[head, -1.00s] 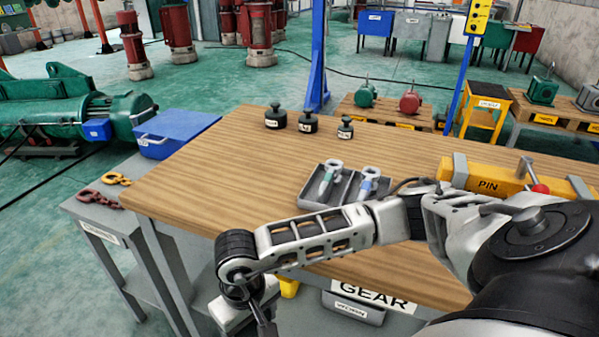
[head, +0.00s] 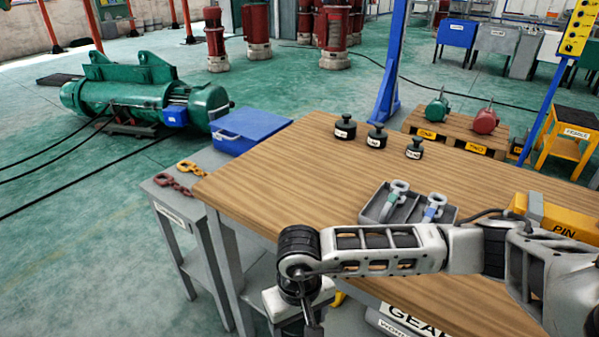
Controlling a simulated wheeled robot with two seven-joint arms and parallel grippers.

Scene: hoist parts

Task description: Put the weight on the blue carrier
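Three black weights with white labels stand in a row on the wooden table: the left one (head: 346,127), the middle one (head: 377,137) and the right one (head: 414,149). Their labels are too small to read. A grey tray (head: 447,218) on the table holds two ring-topped pieces, one with a green band (head: 389,204) and one with a blue band (head: 434,209). I cannot tell whether the blue-banded piece is the blue carrier. My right gripper (head: 313,329) hangs at the bottom edge, in front of the table and mostly cut off. My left gripper is out of view.
A blue box (head: 250,130) with a handle and red and yellow chain hooks (head: 183,176) rest on a grey side table. A yellow block marked PIN (head: 566,223) is at the table's right. The middle of the tabletop is clear.

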